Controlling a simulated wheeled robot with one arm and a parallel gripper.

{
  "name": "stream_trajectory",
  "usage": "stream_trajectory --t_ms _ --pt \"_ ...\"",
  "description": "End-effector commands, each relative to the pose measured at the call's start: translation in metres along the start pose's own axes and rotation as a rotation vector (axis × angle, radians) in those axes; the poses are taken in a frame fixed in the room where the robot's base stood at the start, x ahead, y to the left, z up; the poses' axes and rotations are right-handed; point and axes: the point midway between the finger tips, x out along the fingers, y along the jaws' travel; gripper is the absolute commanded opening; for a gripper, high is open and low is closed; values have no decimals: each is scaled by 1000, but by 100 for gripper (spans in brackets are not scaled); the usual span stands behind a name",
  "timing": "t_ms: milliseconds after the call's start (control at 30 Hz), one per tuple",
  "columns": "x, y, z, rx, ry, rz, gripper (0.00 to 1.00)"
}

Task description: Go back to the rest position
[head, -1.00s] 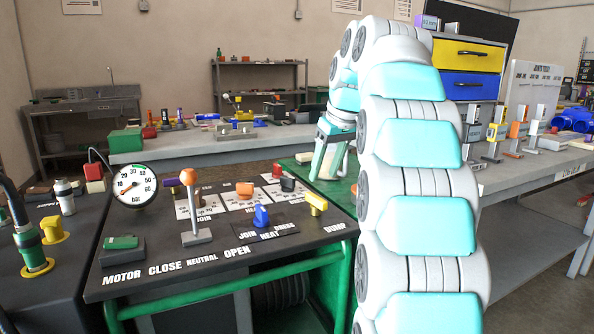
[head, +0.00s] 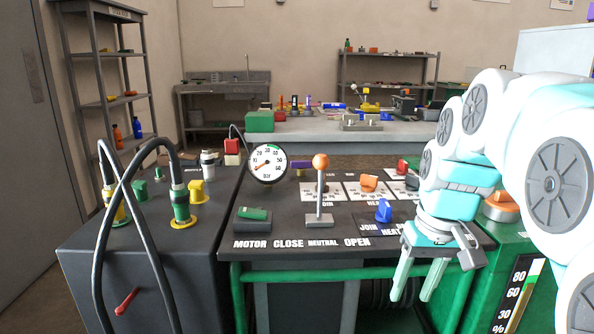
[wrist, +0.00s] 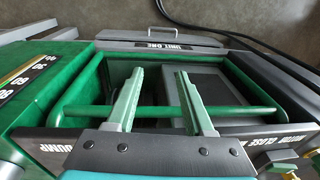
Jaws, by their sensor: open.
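My gripper (head: 420,279) is open and empty at the front right edge of the control panel (head: 290,220) in the head view. Its two pale green fingers point down, apart from each other. In the wrist view my gripper (wrist: 158,105) hangs over the green rail (wrist: 90,112) at the cart's front, with nothing between the fingers. My arm comes in from the right of the head view and hides the panel's right end.
The panel carries an orange-knobbed lever (head: 320,190), a pressure gauge (head: 268,165) and a blue knob (head: 383,211). A dark unit with looped hoses (head: 105,200) stands at left. A green box with a percent scale (head: 520,290) stands at right. Floor shows at far left.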

Motion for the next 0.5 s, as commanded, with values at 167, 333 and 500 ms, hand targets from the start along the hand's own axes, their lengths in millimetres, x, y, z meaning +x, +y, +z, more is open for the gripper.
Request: stream_trajectory --t_ms 167,333,500 --pt "44 -21 68 14 -84 16 52" --pt "84 -32 136 25 -156 41 52" --pt "117 -35 193 31 -212 67 52"
